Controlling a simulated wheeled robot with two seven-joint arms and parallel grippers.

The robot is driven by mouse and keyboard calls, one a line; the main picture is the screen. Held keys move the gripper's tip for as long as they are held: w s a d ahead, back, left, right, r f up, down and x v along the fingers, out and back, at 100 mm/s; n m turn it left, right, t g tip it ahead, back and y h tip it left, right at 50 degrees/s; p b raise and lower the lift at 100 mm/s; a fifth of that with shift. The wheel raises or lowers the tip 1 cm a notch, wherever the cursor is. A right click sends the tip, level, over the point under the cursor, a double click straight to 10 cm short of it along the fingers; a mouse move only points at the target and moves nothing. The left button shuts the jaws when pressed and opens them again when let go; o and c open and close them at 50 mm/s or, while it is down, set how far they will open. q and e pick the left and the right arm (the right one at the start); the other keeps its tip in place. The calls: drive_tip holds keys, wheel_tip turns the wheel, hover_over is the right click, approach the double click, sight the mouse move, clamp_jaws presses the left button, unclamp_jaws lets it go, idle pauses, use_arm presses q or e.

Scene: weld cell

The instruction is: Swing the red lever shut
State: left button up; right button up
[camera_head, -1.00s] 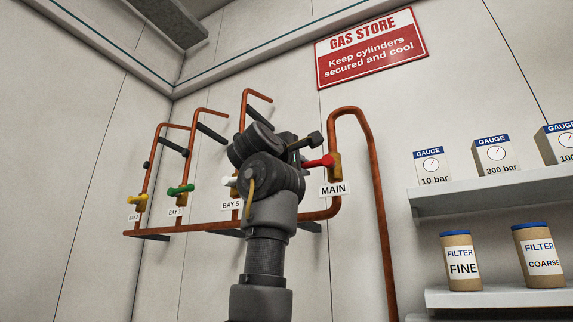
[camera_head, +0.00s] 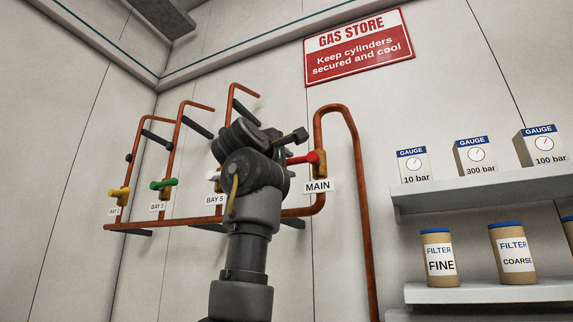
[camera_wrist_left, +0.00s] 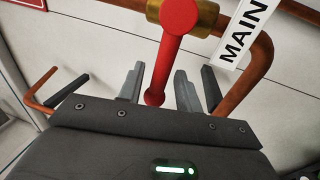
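The red lever (camera_head: 301,159) sticks out to the left from the brass valve (camera_head: 320,165) on the copper pipe above the MAIN label (camera_head: 317,187). It lies roughly level, across the upright pipe. My left gripper (camera_head: 294,147) is at the lever's free end, partly hidden behind my own wrist. In the left wrist view the red lever (camera_wrist_left: 174,50) runs down between the two grey fingers, its tip near the palm. The fingers are apart, with visible gaps on both sides of the lever. My right gripper is not in view.
Yellow (camera_head: 120,192), green (camera_head: 163,184) and white (camera_head: 212,175) levers sit on branch pipes to the left, the white one partly behind my arm. Shelves (camera_head: 480,190) with gauge boxes and filter jars (camera_head: 438,258) stand at the right. A red sign (camera_head: 358,48) hangs above.

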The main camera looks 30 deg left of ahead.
use_arm(q)
drive_tip(key=shift+s+f, duration=0.15)
drive_tip(key=shift+s, duration=0.15)
drive_tip(key=s+f+b, duration=0.1)
drive_tip(key=s+b, duration=0.5)
drive_tip(key=s, duration=0.4)
drive_tip(key=shift+f, duration=0.4)
